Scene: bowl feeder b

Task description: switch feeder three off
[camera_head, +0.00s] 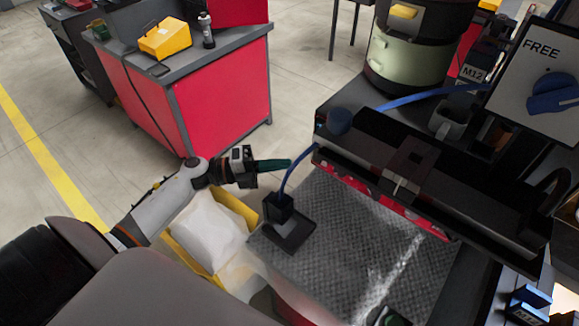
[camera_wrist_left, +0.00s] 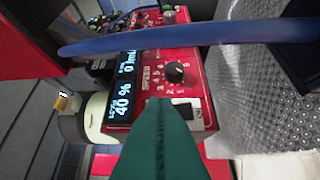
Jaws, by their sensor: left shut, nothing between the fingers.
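My left gripper (camera_head: 275,165) is shut and empty, its dark green fingers pointing right in the head view. In the left wrist view its fingers (camera_wrist_left: 163,110) reach toward a red control panel (camera_wrist_left: 150,62). The panel has lit displays (camera_wrist_left: 123,88) reading 40 % and a rate, and a black speed knob (camera_wrist_left: 176,72). A black and white switch (camera_wrist_left: 190,112) sits below the knob, just right of the fingertips and partly hidden by them. I cannot tell whether they touch it, its position, or the feeder's number. My right gripper is not in view.
A blue hose (camera_wrist_left: 190,36) crosses before the panel; a blue hose (camera_head: 289,173) also rises near my fingertips. A grey textured mat (camera_head: 350,240), black rail (camera_head: 440,180) and yellow bin (camera_head: 183,246) are nearby. A red workbench (camera_head: 225,95) stands behind.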

